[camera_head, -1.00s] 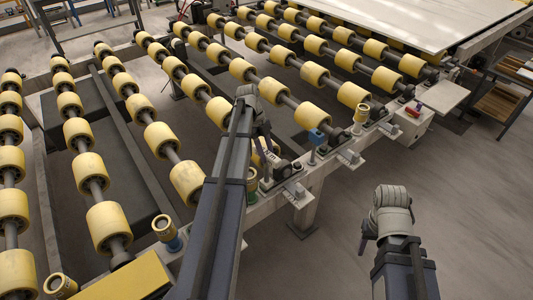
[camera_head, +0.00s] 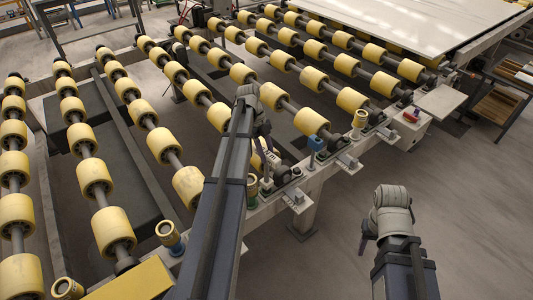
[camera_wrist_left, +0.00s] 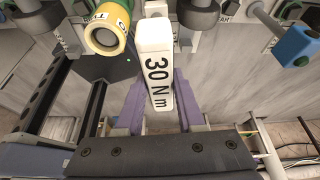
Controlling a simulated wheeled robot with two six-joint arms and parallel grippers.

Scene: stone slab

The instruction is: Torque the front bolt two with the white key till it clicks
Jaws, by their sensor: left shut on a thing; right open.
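In the head view my left gripper (camera_head: 264,140) hangs over the front rail, beside the roller ends. The key's far end is hidden, and I cannot tell whether it touches a bolt. Grey round fittings (camera_wrist_left: 200,15) sit near it in the wrist view; I cannot tell which is front bolt two. My right gripper (camera_head: 368,243) is open and empty, over floor right of the rail.
A yellow-topped tool (camera_wrist_left: 105,32) stands left of the key, and a blue block (camera_wrist_left: 297,45) right. Along the rail (camera_head: 335,172) stand a blue piece (camera_head: 316,142) and yellow cylinders (camera_head: 360,119). Yellow rollers (camera_head: 113,230) fill the left.

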